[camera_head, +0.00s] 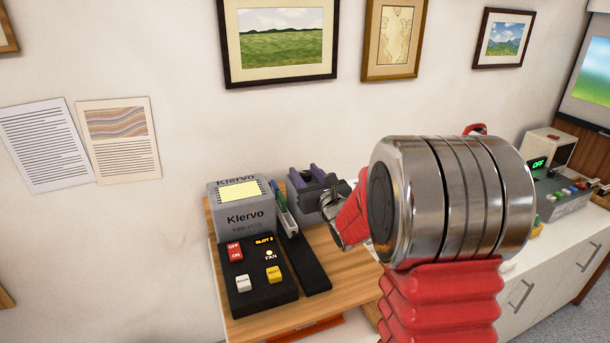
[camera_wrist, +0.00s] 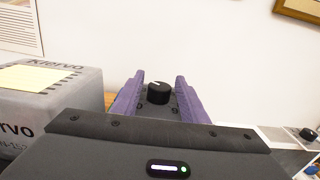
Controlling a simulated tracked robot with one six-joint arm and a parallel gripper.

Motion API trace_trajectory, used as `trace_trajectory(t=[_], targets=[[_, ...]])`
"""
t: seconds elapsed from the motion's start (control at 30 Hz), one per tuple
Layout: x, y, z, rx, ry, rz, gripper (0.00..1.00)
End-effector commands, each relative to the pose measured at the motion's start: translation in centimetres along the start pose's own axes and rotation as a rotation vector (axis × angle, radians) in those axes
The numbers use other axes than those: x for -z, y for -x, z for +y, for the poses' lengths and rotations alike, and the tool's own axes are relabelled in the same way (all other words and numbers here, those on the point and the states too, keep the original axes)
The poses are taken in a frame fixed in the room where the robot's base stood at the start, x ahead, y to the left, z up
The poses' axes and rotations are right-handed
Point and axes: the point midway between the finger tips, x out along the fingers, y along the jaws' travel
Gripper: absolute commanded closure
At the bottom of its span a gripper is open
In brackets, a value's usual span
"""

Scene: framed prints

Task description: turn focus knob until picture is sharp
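A black knob (camera_wrist: 158,93) with a white mark on its top shows in the wrist view, between the two purple fingers of my gripper (camera_wrist: 157,97). A gap shows on both sides of the knob, so the fingers stand open around it in the picture; whether they are level with it I cannot tell. In the head view my gripper (camera_head: 315,181) is at the right of the grey Klervo box (camera_head: 243,224), and the knob is hidden there. A screen (camera_head: 592,72) at the right edge shows a blurred blue and green picture.
A black panel (camera_head: 257,292) with red, white and yellow switches lies in front of the box on the wooden table (camera_head: 272,322). A grey device (camera_head: 563,207) with a green OFF display stands on the white cabinet (camera_head: 560,262). Framed prints (camera_head: 280,38) hang behind.

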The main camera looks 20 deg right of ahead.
Motion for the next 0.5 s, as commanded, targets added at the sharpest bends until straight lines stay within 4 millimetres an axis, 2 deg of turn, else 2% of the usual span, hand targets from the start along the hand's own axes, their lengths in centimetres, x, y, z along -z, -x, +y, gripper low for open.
trace_trajectory(t=[0.33,0.5], targets=[[0.1,0.1,0.0,0.0,0.0,0.002,0.55],[0.1,1.1,0.0,0.0,0.0,0.002,0.55]])
